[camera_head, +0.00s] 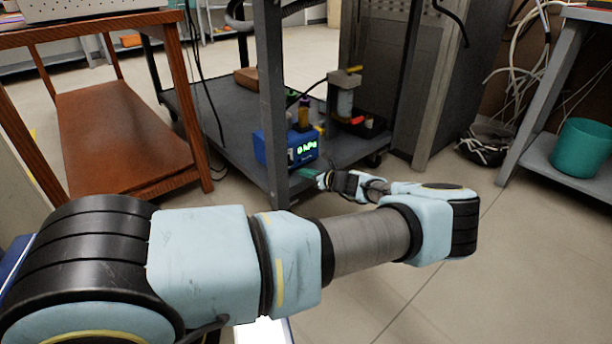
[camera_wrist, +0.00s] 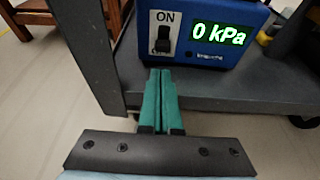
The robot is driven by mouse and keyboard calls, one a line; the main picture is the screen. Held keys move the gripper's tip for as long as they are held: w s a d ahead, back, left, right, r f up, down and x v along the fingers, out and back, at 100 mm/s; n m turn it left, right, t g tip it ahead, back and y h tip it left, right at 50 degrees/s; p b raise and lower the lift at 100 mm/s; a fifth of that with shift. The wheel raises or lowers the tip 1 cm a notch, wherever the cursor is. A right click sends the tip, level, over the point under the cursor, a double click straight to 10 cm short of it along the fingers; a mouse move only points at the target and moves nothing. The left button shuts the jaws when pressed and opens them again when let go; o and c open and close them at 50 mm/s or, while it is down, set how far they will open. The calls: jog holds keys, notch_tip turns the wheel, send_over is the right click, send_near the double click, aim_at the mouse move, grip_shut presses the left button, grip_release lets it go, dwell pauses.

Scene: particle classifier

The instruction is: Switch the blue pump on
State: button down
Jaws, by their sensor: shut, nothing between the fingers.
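The blue pump (camera_head: 288,149) sits on the lower shelf of a dark metal cart. Its display reads 0 kPa in green. In the wrist view the pump (camera_wrist: 218,57) shows a white panel marked ON with a black rocker switch (camera_wrist: 164,39), left of the display. My gripper (camera_wrist: 162,72) has green fingers that are shut with nothing between them. Their tips are just below the switch in the wrist view; I cannot tell whether they touch the pump. In the head view my gripper (camera_head: 308,174) is low at the front of the cart, by the pump.
A grey cart post (camera_head: 272,100) stands close to the left of the pump. The cart's lower shelf (camera_head: 200,113) also holds a brown block (camera_head: 247,78) and bottles. A wooden table (camera_head: 120,130) is at left. A teal bin (camera_head: 582,147) is at right. Floor at front right is clear.

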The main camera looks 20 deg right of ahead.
aim_at(289, 162)
jog(key=b+x, duration=0.2)
jog(key=x, duration=0.3)
jog(key=shift+w+a+f, duration=0.15)
jog(key=shift+w+f, duration=0.1)
jog(key=shift+w, duration=0.05)
jog(key=shift+w+a+f, duration=0.1)
jog(key=shift+w+a, duration=0.15)
jog(key=shift+w, duration=0.3)
notch_tip(289, 162, up, 3)
jog(key=shift+r+p, duration=0.1)
jog(key=shift+p, duration=1.15)
